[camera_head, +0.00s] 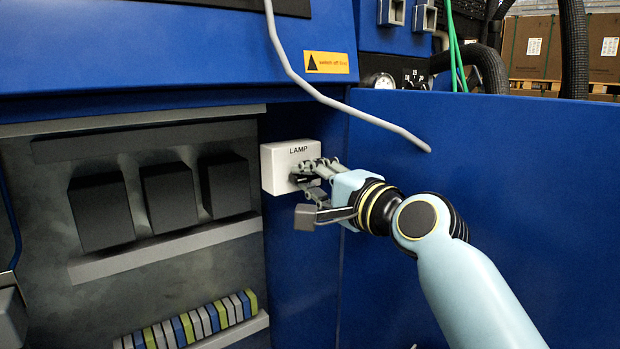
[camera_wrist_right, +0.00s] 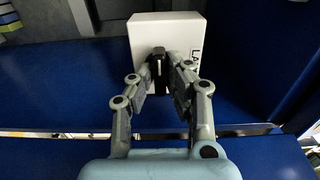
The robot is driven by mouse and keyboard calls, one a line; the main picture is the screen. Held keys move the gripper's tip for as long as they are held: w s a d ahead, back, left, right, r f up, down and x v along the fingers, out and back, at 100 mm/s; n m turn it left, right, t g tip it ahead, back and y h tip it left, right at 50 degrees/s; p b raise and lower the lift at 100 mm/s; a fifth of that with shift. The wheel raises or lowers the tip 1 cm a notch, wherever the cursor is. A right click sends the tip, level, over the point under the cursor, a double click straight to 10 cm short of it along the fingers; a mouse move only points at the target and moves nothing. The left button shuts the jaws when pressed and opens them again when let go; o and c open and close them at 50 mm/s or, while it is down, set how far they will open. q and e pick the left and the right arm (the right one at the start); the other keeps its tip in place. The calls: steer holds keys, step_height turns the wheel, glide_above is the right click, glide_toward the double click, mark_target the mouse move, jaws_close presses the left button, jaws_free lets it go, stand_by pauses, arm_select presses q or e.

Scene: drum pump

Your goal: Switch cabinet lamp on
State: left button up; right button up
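The white lamp switch box (camera_head: 284,165), marked LAMP, is mounted on the blue inner wall at the right of the open cabinet. It also shows in the right wrist view (camera_wrist_right: 145,32), with a dark switch knob (camera_wrist_right: 158,63) on its face. My right gripper (camera_head: 309,190) is in front of the box and partly hides its lower right. In the right wrist view its fingers (camera_wrist_right: 160,78) are on either side of the knob, partly open. Whether they touch the knob, and which way the switch is set, I cannot tell.
A grey cable (camera_head: 293,75) hangs across the front above my right arm. The blue door panel (camera_head: 520,170) stands at the right. Black modules (camera_head: 168,197) and a row of coloured terminals (camera_head: 196,322) sit in the cabinet at the left.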

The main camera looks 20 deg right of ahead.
jaws_close()
steer(key=shift+r+m+p, duration=0.1)
steer(key=shift+m+p, duration=0.2)
steer(key=shift+p, duration=0.15)
steer(key=shift+m+p, duration=1.5)
steer(key=shift+m, duration=0.1)
arm_select(q)
steer(key=r, duration=0.1)
steer(key=w+r, duration=0.1)
steer(key=r, duration=0.2)
steer(key=shift+w, duration=0.4)
steer(key=shift+r, duration=0.1)
